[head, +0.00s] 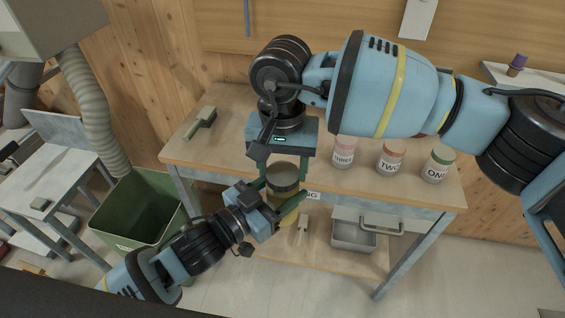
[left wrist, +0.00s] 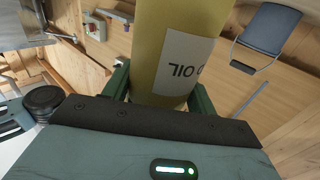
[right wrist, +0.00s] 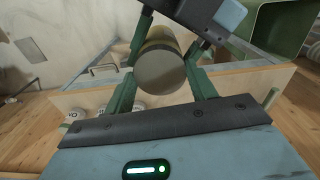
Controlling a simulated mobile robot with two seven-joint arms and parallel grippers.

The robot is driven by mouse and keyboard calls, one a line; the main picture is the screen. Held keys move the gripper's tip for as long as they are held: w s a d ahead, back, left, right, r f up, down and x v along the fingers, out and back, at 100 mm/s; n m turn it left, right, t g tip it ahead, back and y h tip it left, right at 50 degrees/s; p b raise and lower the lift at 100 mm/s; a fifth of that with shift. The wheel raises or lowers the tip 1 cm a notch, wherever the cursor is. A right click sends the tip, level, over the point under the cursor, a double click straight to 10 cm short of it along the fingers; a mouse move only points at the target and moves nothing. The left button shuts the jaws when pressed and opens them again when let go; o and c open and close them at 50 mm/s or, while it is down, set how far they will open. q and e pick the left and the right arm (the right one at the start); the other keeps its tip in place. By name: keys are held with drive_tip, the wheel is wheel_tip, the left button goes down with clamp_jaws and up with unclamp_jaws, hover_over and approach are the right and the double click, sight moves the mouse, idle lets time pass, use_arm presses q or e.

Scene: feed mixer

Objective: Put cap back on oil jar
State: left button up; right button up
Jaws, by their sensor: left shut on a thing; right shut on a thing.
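The yellow oil jar (left wrist: 180,40) has a white label reading OIL, upside down in the left wrist view. My left gripper (left wrist: 160,97) is shut on the jar; the head view shows this left gripper (head: 277,199) in front of the table. The olive-brown cap (right wrist: 160,70) is between the fingers of my right gripper (right wrist: 162,75), which is shut on it. In the head view the cap (head: 283,172) is at the jar's top, directly below my right gripper (head: 281,165). I cannot tell whether the cap is seated or slightly apart.
The wooden table (head: 225,125) stands behind the jar. A jar marked THREE (head: 344,154), a jar marked TWO (head: 390,160) and a jar marked ONE (head: 437,168) stand on its right. A brush-like tool (head: 200,124) lies at left. A green bin (head: 140,207) is left of the table.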

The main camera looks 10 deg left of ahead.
drive_tip(key=shift+f, duration=0.3)
